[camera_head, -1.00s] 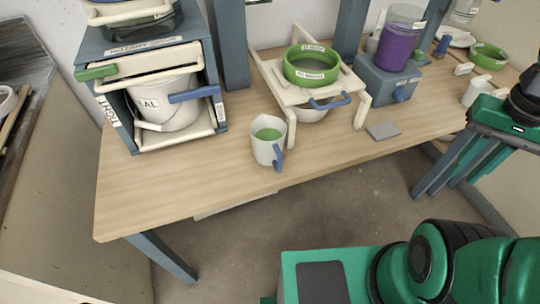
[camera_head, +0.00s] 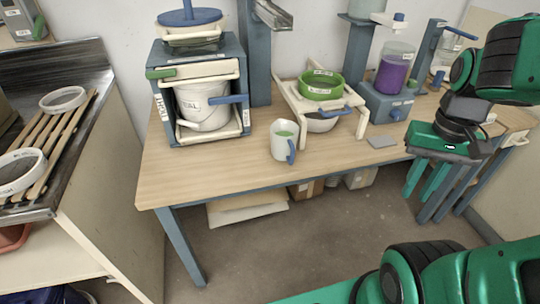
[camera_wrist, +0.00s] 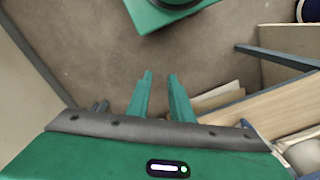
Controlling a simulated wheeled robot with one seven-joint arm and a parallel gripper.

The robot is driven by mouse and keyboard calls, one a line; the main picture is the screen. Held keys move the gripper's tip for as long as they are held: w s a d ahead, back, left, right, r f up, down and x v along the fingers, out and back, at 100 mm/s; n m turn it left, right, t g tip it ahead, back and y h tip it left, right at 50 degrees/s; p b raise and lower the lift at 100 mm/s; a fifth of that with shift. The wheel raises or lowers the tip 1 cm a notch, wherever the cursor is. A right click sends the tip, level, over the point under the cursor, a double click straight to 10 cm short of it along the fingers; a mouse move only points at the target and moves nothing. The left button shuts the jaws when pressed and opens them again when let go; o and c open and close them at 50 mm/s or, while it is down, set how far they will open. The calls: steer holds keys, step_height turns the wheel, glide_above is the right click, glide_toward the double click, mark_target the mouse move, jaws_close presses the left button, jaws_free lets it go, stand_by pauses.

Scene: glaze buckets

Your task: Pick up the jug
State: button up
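The jug (camera_head: 281,146) is a white cup with green liquid inside and a blue handle facing the front right. It stands upright near the front edge of the wooden table (camera_head: 215,175) in the head view. My gripper (camera_head: 420,190) is at the right of the head view, beyond the table's front edge, well apart from the jug, fingers pointing down. In the wrist view my gripper (camera_wrist: 159,76) has its two green fingers apart with only floor between them, open and empty. The jug is not visible in the wrist view.
A blue-framed cabinet with a white bucket (camera_head: 203,108) stands left of the jug. A cream stand (camera_head: 337,107) bearing a green ring (camera_head: 320,87) is close behind it at right. A grey flat plate (camera_head: 382,142) lies further right. The tabletop left of the jug is clear.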

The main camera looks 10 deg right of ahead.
steer(key=shift+a, duration=0.2)
